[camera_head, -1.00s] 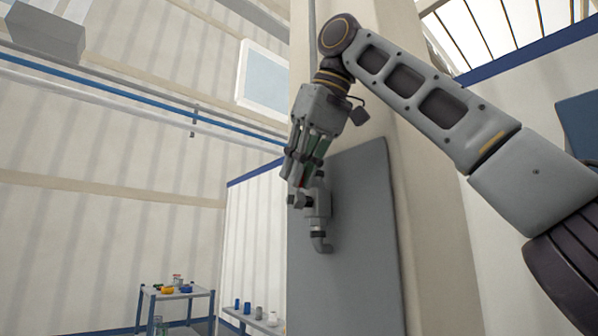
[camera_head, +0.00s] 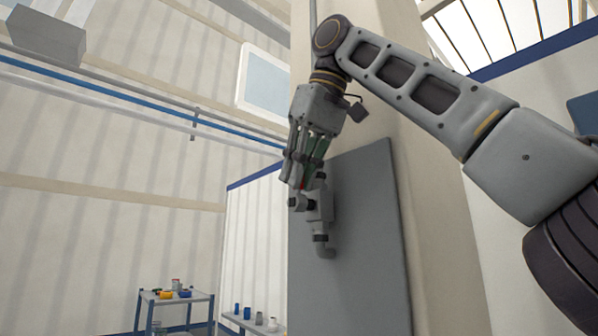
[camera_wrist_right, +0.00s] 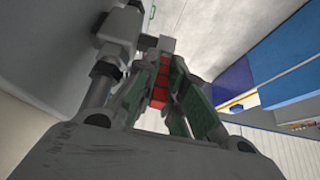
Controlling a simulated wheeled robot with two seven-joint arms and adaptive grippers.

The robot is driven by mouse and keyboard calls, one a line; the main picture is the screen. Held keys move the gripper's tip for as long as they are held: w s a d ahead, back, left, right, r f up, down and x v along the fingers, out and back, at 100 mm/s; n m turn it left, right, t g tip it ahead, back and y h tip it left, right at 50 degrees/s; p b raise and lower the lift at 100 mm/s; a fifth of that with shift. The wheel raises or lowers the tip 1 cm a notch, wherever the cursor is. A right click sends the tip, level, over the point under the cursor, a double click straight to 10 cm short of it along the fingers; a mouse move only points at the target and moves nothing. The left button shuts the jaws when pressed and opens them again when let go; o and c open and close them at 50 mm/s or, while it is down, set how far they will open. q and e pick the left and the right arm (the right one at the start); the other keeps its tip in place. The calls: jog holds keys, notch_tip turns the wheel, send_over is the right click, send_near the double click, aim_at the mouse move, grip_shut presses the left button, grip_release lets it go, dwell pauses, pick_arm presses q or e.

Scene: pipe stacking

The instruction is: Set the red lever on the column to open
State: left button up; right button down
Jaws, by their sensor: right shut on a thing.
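The red lever (camera_wrist_right: 160,82) shows in the right wrist view between the green-padded fingers of my right gripper (camera_wrist_right: 163,85). In the head view only a small bit of red shows at the fingertips, and the rest is hidden by the fingers. My right gripper (camera_head: 302,170) points down and is shut on the lever. The lever belongs to a grey valve and pipe fitting (camera_head: 321,215) on a grey panel (camera_head: 362,240) on the column (camera_head: 440,235). The fitting also shows in the wrist view (camera_wrist_right: 117,32). My left gripper is not in view.
A blue-framed cart (camera_head: 176,298) with small coloured items stands low at the left. A low shelf (camera_head: 243,320) with several small cups is beside it. A wall with a blue rail lies behind. The space left of the column is clear.

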jog(key=c, duration=1.5)
grip_release()
